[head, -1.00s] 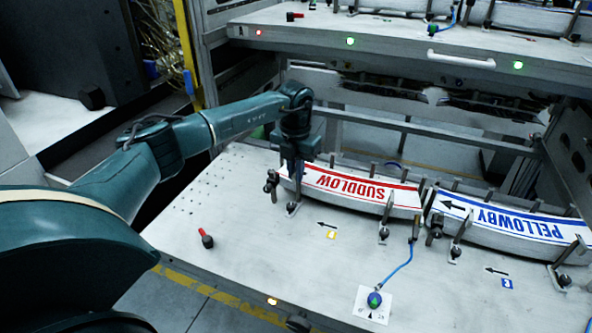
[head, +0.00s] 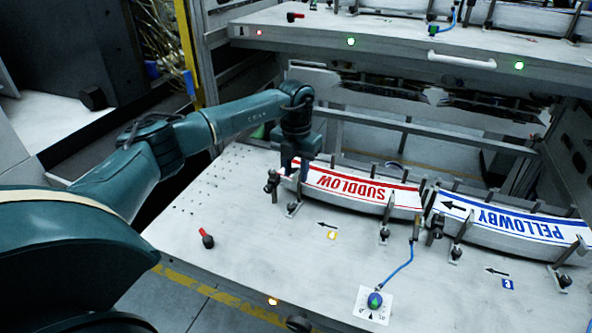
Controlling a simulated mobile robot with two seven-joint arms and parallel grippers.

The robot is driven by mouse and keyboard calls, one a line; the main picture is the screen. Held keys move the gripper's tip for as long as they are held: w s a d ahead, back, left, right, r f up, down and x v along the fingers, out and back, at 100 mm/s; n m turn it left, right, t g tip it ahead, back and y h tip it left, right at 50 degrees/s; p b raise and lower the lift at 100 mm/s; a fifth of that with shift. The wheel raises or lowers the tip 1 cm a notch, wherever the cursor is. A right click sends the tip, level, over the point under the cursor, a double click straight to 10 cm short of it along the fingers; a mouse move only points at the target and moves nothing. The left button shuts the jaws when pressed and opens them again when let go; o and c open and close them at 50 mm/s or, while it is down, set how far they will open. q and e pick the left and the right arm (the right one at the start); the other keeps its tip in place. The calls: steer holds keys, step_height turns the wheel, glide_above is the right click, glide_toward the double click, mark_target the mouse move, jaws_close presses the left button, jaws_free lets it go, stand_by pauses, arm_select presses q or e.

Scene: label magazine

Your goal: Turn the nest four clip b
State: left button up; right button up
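A curved white label with red letters reading SUDLOW (head: 362,188) lies in the left nest on the grey shelf. A small yellow tag (head: 332,236) marks the shelf in front of it. Clips stand along its near edge: one near its left end (head: 292,209) and one near its right end (head: 384,234). I cannot read which is clip b. My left gripper (head: 295,173) points down above the left end of this label, close to the left clip. Its two fingers look apart, with nothing visible between them. My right gripper is out of view.
An upper shelf (head: 400,50) overhangs behind.

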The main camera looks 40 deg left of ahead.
mark_target(296, 174)
arm_select(q)
step_height(296, 174, up, 13)
steer(key=shift+b, duration=0.4)
steer(key=shift+f, duration=0.2)
